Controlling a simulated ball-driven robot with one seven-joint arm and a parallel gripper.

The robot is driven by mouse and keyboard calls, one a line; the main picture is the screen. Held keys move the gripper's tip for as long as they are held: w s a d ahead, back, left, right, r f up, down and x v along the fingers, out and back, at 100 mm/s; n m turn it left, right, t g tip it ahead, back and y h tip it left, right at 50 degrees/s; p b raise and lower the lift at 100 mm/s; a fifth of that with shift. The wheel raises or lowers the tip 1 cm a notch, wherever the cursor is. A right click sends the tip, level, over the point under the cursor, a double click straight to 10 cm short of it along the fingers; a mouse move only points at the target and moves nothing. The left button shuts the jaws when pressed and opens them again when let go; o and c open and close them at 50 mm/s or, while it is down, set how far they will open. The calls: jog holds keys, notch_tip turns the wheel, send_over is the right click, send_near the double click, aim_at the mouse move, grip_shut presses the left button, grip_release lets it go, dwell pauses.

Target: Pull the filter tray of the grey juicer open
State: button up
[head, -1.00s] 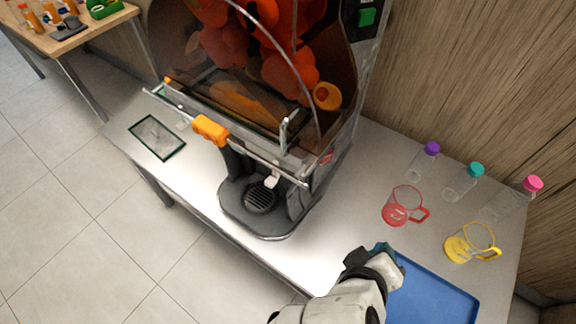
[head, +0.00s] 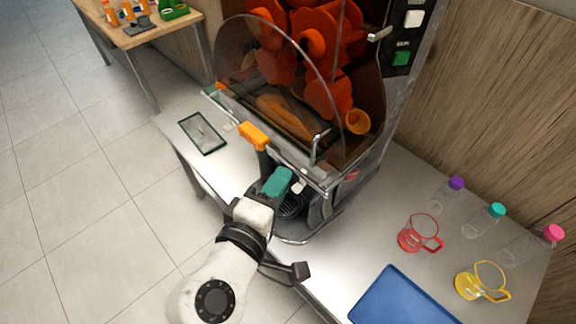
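The grey juicer (head: 330,215) stands on the metal table, with orange rollers behind a clear curved cover. An orange handle (head: 252,136) sits at its front, on the left part of the front rail below the cover. I take it for the filter tray's handle; the tray itself is not clearly visible. My gripper (head: 279,180), with a teal part at its end, is at the juicer's front, just below and right of the orange handle and apart from it in the picture. It covers part of the dark spout base. Its fingertips are not distinct, and nothing is seen held.
A blue tray (head: 400,298), a red jug (head: 416,236), a yellow jug (head: 478,284) and capped bottles (head: 485,219) stand right of the juicer. A dark-rimmed glass plate (head: 203,133) lies to its left. Open floor is in front of the table.

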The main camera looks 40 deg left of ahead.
jog(key=shift+x, duration=2.1)
grip_shut()
jog(key=shift+s+f, duration=0.1)
